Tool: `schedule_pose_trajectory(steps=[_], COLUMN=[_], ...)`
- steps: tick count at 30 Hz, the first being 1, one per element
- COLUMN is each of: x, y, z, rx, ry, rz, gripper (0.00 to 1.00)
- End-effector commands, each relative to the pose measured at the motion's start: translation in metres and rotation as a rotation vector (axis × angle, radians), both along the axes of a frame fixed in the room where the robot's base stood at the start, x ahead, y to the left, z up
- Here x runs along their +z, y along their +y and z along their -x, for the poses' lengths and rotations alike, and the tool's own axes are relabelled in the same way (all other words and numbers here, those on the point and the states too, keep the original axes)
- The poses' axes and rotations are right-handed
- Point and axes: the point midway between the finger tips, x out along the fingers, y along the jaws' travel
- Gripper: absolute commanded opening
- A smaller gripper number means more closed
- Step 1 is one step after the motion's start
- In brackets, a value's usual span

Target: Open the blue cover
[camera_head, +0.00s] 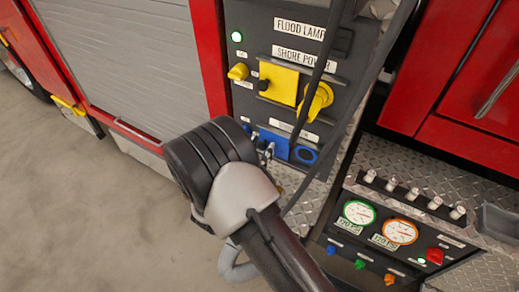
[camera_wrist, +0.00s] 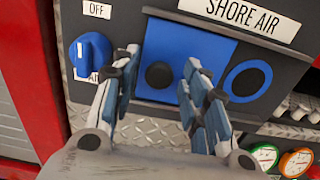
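The blue cover (camera_wrist: 185,48) is a flat blue plate with a round black knob (camera_wrist: 158,75) on it, on the dark panel under the SHORE AIR label. It looks closed against the panel. My gripper (camera_wrist: 161,72) is open, with one finger to each side of the knob; the knob shows between the fingertips, and I cannot tell whether they touch it. In the head view the blue cover (camera_head: 279,146) is partly hidden behind my arm, and my gripper's fingers (camera_head: 262,150) show only in part beside it.
A blue rotary switch (camera_wrist: 92,52) marked OFF sits left of the cover, and a blue ring (camera_wrist: 248,80) sits right. Above are a yellow cover (camera_head: 280,84) and yellow plug (camera_head: 318,101). Dark cables (camera_head: 322,75) hang in front of the panel. Gauges (camera_head: 400,232) are lower right.

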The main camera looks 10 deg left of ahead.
Motion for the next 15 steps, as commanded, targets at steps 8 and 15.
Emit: schedule_pose_trajectory(steps=[8, 15], x=[0.000, 0.000], y=[0.000, 0.009], z=[0.000, 0.020], rx=[0.000, 0.004], ry=[0.000, 0.000], rz=[0.000, 0.000], gripper=[0.44, 0.44])
